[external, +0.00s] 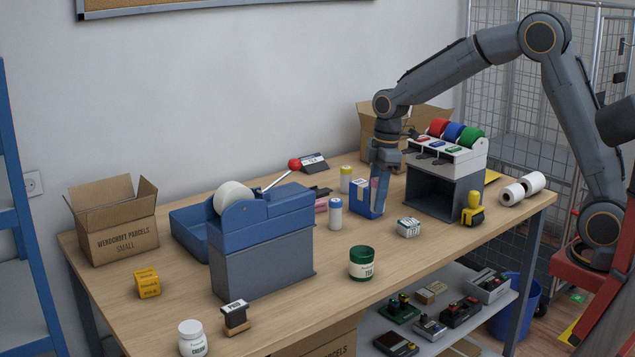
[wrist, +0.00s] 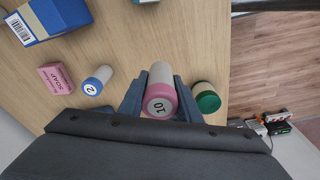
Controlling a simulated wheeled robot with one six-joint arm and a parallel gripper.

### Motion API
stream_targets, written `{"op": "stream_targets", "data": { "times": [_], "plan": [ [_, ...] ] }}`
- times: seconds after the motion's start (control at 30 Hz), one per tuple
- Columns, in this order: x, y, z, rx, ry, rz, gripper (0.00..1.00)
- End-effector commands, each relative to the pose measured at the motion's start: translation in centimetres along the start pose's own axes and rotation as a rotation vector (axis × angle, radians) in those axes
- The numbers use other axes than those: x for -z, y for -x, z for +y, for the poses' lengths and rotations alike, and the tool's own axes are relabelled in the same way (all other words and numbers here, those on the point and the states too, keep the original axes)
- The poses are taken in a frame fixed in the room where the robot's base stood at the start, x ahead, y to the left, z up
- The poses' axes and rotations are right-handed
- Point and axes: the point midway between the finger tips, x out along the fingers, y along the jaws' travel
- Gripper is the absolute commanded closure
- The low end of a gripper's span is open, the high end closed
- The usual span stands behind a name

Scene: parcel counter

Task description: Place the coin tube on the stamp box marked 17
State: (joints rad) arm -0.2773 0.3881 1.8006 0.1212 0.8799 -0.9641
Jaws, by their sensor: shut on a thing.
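My gripper (wrist: 160,105) is shut on a tube with a pink end marked 10 (wrist: 161,101). In the external view my gripper (external: 380,185) points down, in front of a blue and white box (external: 362,198). In the wrist view this box (wrist: 50,18) shows a barcode at upper left. A white tube with a blue cap stands on the table (external: 335,214); the wrist view shows the number 2 on its cap (wrist: 91,88). A yellow-capped tube (external: 345,179) stands behind it. I can read no 17 on any box.
A green jar (external: 362,263) stands near the front edge. A pink soap box (wrist: 55,78) lies beside the blue-capped tube. The table front between jar and dispenser is clear.

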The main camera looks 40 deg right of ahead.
Motion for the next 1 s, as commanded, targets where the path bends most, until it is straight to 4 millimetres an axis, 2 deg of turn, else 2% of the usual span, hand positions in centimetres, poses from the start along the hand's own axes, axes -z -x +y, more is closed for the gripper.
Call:
{"op": "stream_targets", "data": {
  "times": [0.03,0.2,0.3,0.4,0.53,0.8,1.0],
  "plan": [
    [-1.6,0.8,1.0,-0.003,-0.014,0.001,0.99],
    [-6.9,3.0,3.3,-0.006,-0.035,0.001,0.99],
    [-9.2,4.0,4.1,-0.007,-0.042,0.001,0.99],
    [-10.8,4.5,4.5,-0.005,-0.047,0.0,0.99],
    [-11.6,3.5,4.6,-0.002,-0.047,-0.001,0.99],
    [-12.1,-0.8,4.5,-0.003,-0.046,-0.001,0.99],
    [-12.3,-2.2,4.6,-0.004,-0.046,-0.001,0.99]
  ]
}}
